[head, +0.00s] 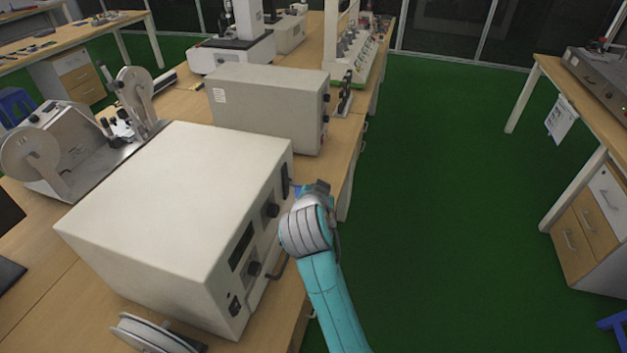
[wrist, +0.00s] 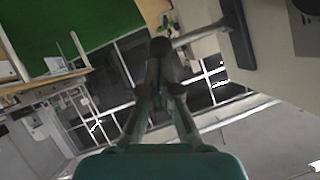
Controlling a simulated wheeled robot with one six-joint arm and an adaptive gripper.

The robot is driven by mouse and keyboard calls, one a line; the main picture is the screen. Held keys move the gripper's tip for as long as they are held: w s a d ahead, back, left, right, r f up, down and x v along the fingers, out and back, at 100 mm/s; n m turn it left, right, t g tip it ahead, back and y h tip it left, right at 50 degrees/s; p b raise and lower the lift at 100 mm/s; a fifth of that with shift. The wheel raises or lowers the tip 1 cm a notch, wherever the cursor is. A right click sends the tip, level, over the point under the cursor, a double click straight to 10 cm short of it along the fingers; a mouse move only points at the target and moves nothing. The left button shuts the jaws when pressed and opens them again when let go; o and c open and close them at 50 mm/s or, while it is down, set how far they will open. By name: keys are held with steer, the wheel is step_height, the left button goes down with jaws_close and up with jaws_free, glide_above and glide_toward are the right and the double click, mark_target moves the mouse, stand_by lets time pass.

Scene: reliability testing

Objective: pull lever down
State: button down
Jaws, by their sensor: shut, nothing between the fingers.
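The lever (wrist: 200,34) is a thin grey rod that sticks out from a black slot (wrist: 236,30) on the front of a large white box-shaped machine (head: 180,185). The wrist view shows it at upper right, sideways. In the head view the slot (head: 285,181) is near the far end of the machine's front face. My gripper (wrist: 160,52) is shut and empty, with its fingertips together close to the lever's outer end. I cannot tell whether they touch. In the head view my arm's wrist hides most of the gripper.
The machine's front has knobs (head: 271,210), a dark display (head: 242,247) and a handle (head: 278,267). A second white box (head: 265,105) stands behind it on the wooden bench. The green floor (head: 440,200) to the right is clear. Another bench with drawers (head: 590,220) stands at far right.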

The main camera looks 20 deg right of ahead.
steer(key=shift+f+m+t+y, duration=0.6)
steer(key=shift+f+m, duration=0.3)
steer(key=shift+f, duration=0.5)
steer(key=shift+f+m+t+y, duration=0.55)
steer(key=shift+f+m, duration=0.35)
steer(key=shift+f, duration=0.5)
steer(key=shift+f, duration=0.1)
